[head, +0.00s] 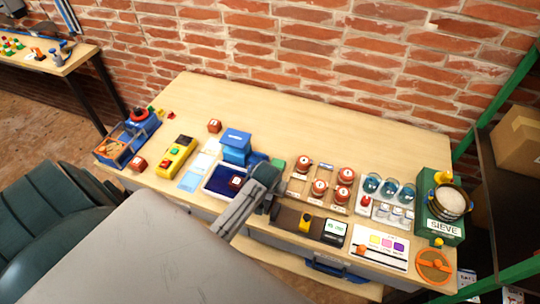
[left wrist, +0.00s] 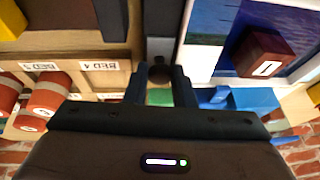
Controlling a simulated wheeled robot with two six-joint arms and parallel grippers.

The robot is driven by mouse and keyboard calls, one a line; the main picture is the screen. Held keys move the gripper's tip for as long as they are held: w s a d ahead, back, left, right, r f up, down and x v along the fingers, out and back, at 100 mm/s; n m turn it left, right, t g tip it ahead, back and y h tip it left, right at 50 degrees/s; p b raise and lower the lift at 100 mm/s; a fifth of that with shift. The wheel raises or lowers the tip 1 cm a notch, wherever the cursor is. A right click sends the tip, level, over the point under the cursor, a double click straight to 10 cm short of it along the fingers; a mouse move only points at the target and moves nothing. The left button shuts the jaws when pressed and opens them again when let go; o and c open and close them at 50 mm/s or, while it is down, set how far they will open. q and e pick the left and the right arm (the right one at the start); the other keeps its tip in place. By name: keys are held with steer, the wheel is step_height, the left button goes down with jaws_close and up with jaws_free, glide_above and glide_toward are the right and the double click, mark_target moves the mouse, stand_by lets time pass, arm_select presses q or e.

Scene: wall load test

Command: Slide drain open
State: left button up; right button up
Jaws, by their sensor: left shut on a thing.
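My left gripper (head: 274,204) is over the work table, between the white-rimmed tray with a dark blue floor (head: 213,188) and the wooden bed rack (head: 325,209). Its fingers also show in the left wrist view (left wrist: 161,82). They are shut on a small dark round knob (left wrist: 160,68), which sits on a grey strip (left wrist: 160,47) beside the tray. I take this knob for the drain slide's handle. A dark red numbered cube (left wrist: 263,52) is in the tray. In the head view my arm hides the knob. My right gripper is not in view.
A blue stand (head: 236,146) and a green block (head: 278,163) are close behind my gripper. A yellow box (head: 176,157) is left, and a green sieve station (head: 440,222) is right. The table's back is clear.

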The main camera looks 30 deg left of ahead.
arm_select(q)
steer(key=shift+s, duration=0.1)
stand_by(0.3)
steer(key=shift+s, duration=0.1)
steer(key=shift+s+d+p, duration=0.2)
steer(key=shift+s+p, duration=0.3)
steer(key=shift+s, duration=0.25)
steer(key=shift+s+d, duration=0.25)
steer(key=shift+s, duration=0.75)
steer(key=o, duration=0.9)
steer(key=shift+c, duration=0.2)
